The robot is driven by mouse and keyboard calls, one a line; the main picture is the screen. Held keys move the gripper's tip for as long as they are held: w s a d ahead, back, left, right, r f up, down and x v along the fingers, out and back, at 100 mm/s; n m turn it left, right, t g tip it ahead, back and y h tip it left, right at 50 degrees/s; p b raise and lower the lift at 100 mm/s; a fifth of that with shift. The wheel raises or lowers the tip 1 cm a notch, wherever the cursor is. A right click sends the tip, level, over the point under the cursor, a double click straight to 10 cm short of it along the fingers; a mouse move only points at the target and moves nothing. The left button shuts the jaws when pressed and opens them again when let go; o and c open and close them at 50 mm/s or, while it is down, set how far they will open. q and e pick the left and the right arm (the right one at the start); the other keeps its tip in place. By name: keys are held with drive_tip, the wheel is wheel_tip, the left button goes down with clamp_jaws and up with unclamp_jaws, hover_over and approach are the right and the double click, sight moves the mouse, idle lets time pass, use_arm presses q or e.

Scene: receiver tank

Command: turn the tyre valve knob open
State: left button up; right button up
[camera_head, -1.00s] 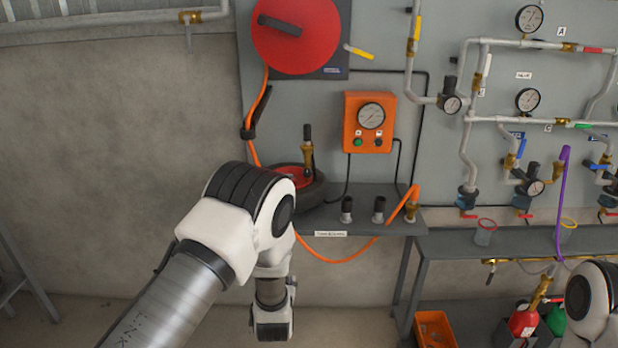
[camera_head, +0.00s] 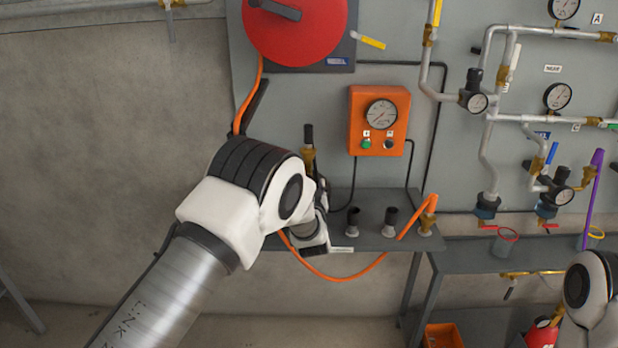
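A brass fitting with a black upright top (camera_head: 308,137) stands at the back of the grey shelf (camera_head: 340,205), just behind my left arm. The tyre around its foot is hidden by my arm. Two small black-topped knobs (camera_head: 353,221) and (camera_head: 390,221) stand on pale bases near the shelf's front edge. I cannot tell which part is the tyre valve knob. My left arm reaches in from the left with its wrist at the shelf's front edge; its gripper is hidden. Only a joint of my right arm shows at the lower right; its gripper is out of view.
An orange gauge box (camera_head: 379,121) hangs on the panel above the shelf. An orange hose (camera_head: 345,276) loops below the shelf to a brass fitting (camera_head: 426,222) at its right end. A red reel (camera_head: 295,30) is above. Pipes and gauges fill the panel at right.

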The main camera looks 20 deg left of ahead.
use_arm(q)
drive_tip(key=w, duration=0.1)
drive_tip(key=w+a+f, duration=0.1)
drive_tip(key=w, duration=0.1)
drive_tip(key=shift+a, duration=0.15)
drive_tip(key=shift+w+r, duration=0.1)
drive_tip(key=shift+w, duration=0.1)
drive_tip(key=shift+s+r, duration=0.25)
drive_tip(key=shift+f, duration=0.1)
clamp_jaws()
use_arm(e)
drive_tip(key=shift+w, duration=0.25)
